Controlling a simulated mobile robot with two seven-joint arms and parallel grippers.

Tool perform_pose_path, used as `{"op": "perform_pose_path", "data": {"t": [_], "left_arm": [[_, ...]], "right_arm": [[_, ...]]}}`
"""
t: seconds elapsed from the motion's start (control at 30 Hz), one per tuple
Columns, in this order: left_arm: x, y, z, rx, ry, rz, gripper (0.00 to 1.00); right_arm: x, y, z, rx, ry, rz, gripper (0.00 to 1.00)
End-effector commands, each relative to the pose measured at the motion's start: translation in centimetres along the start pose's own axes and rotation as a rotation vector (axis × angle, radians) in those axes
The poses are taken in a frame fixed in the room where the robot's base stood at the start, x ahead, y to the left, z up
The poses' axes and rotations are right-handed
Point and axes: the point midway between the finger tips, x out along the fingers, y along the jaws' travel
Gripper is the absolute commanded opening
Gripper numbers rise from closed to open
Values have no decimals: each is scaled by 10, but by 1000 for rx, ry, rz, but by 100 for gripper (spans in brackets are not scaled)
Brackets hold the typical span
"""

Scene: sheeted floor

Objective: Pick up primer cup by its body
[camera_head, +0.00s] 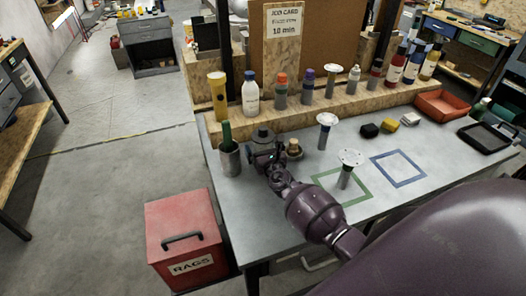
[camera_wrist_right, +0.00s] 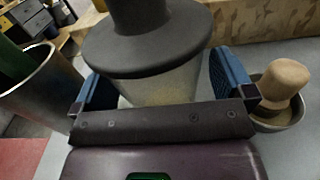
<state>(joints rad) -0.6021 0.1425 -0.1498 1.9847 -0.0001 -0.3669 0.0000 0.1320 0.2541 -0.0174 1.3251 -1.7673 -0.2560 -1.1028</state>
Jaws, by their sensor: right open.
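A pale grey cup with a broad dark lid and knob, which I take for the primer cup, stands on the grey bench near its left end; its lid (camera_head: 263,134) shows in the head view. In the right wrist view the cup's body (camera_wrist_right: 150,92) is between the blue finger pads of my right gripper (camera_wrist_right: 162,95), with the lid above them. The gripper also shows in the head view (camera_head: 265,152). Its jaws are open around the body; contact with the pads cannot be made out. My left gripper is not in view.
A metal can (camera_head: 230,162) with a green item stands close left, and a small cork-topped cup (camera_head: 294,150) close right. White-topped items (camera_head: 326,121) stand farther right. A wooden ledge (camera_head: 305,110) with bottles runs behind.

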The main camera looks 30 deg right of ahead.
Motion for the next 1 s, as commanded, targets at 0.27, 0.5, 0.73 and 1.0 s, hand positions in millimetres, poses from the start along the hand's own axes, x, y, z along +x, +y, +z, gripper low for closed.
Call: {"op": "perform_pose_path", "data": {"t": [0.27,0.5,0.73,1.0], "left_arm": [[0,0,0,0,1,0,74],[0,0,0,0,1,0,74],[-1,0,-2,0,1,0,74],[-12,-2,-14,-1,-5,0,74]], "right_arm": [[0,0,0,0,0,0,76],[0,0,0,0,0,0,48],[0,0,3,0,-1,0,48],[-1,0,31,4,0,-1,48]]}}
